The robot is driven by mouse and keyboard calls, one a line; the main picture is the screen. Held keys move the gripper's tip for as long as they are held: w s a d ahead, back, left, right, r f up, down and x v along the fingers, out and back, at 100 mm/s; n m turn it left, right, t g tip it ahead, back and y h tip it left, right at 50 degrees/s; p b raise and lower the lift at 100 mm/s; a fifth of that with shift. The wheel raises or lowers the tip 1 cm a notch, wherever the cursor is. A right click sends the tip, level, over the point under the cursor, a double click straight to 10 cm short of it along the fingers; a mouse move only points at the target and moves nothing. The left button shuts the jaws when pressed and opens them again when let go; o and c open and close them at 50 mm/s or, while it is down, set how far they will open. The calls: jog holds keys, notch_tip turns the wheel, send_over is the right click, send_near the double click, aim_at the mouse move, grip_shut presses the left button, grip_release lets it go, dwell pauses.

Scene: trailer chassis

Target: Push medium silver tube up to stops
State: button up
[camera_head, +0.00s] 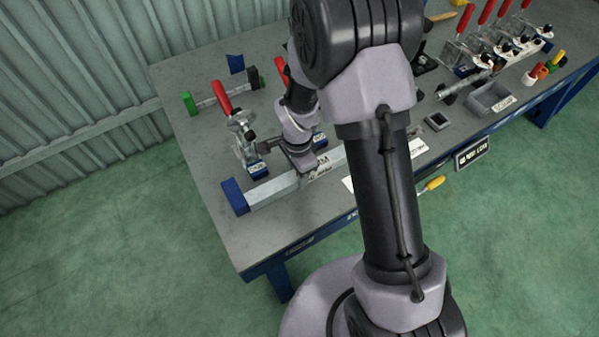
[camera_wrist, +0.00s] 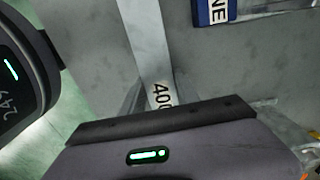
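The silver tube (camera_head: 275,190) lies along the table near its front left edge. In the wrist view the tube (camera_wrist: 146,35) runs from the top down to my gripper, with a "400" label near the gripper. My gripper (camera_head: 304,172) is low over the tube, partly hidden by my wrist. In the wrist view my gripper's fingertips (camera_wrist: 158,100) are around or beside the tube; whether they grip it is unclear. A blue block (camera_head: 235,196) is at the tube's left end.
A red-handled toggle clamp (camera_head: 240,130) stands behind the tube. A clamp bar with a green end (camera_head: 205,102) lies farther back. Several red-handled clamps (camera_head: 490,40) and a grey bin (camera_head: 490,98) are at the right. The table front left of my arm is clear.

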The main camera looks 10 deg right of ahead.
jog(key=o, duration=0.4)
jog(key=shift+o, duration=0.2)
jog(key=shift+r, duration=0.1)
notch_tip(320, 180, up, 17)
jog(key=p, duration=0.6)
jog(key=shift+r, duration=0.2)
jog(key=s+r+n+t+y+b, duration=0.2)
jog(key=s+r+n+t+b, duration=0.3)
jog(key=s+r+n, duration=0.5)
jog(key=s+r, duration=0.3)
jog(key=s, duration=0.4)
jog(key=shift+s+d+r+t, duration=0.15)
jog(key=shift+s+r+t, duration=0.15)
jog(key=shift+r+t, duration=0.1)
